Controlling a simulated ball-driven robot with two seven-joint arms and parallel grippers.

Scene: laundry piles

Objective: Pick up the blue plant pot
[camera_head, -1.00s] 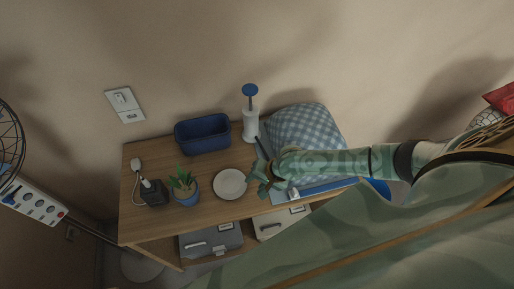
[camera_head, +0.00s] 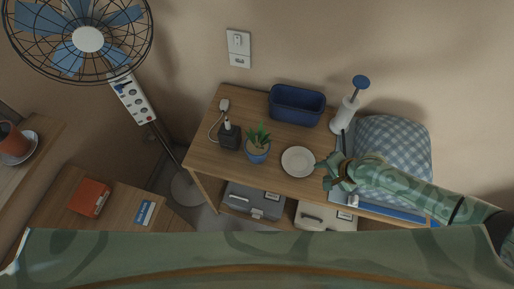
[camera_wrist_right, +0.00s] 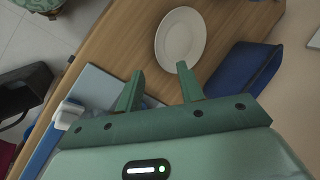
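The blue plant pot (camera_head: 257,155) stands upright on the wooden table (camera_head: 208,163) and holds a spiky green plant (camera_head: 258,134). It is left of a white plate (camera_head: 298,162) and next to a black box. My right gripper (camera_head: 327,171) is just right of the plate, apart from the pot, with the plate between them. In the right wrist view, its two fingers (camera_wrist_right: 159,72) are spread with nothing between them, and the plate (camera_wrist_right: 180,38) lies beyond them. The pot does not show in that view. My left gripper is out of view.
A blue bin (camera_head: 297,105) stands behind the plate. The black box (camera_head: 230,137) with a cable crowds the pot's left side. A fan (camera_head: 88,40) stands at the left.

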